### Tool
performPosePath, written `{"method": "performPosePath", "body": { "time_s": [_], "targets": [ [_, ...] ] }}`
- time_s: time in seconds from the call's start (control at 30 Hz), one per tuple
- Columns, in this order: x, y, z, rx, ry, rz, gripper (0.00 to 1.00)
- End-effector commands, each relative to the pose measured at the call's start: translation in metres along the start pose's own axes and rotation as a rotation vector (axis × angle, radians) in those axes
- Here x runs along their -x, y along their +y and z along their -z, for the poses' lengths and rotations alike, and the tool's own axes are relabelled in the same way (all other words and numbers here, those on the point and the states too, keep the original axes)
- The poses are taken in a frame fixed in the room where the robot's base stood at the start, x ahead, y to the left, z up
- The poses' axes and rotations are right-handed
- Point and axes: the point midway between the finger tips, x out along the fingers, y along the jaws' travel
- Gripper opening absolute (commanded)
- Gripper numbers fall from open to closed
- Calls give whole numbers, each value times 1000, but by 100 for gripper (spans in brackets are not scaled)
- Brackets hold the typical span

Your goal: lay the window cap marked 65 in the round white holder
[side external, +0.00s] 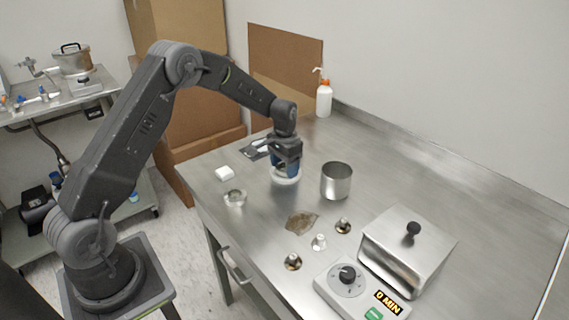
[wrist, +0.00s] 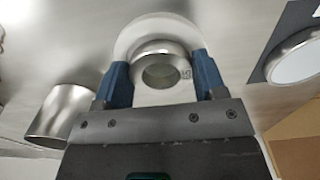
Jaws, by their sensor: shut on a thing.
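My gripper (side external: 287,163) points down over the steel table, with its blue fingers shut on a metal ring-shaped window cap. In the wrist view the cap (wrist: 147,53) sits between the fingertips (wrist: 161,72). The round white holder (side external: 287,182) is right below the gripper in the side view. It shows as a pale ring (wrist: 151,21) behind the cap in the wrist view. I cannot tell whether the cap touches the holder.
A steel cup (side external: 337,184) stands just right of the gripper. A dark sheet (wrist: 264,66) bearing a metal-rimmed disc (wrist: 296,58) lies behind. Small metal fittings, a lidded steel box (side external: 407,246) and a timer are nearer.

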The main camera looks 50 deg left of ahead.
Motion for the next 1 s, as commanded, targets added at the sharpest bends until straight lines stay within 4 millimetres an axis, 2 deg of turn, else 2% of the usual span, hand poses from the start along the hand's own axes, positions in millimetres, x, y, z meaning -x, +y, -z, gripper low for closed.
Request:
{"method": "performPosePath", "body": {
  "time_s": [0.17,0.2,0.43,0.77,0.87,1.0],
  "targets": [
    [-3,0,0,0,0,0,35],
    [-3,0,0,0,-1,0,66],
    [-3,0,0,0,-1,0,88],
    [1,0,0,0,0,0,90],
    [12,0,0,0,1,1,90],
    [40,0,1,0,5,1,90]
  ]
}}
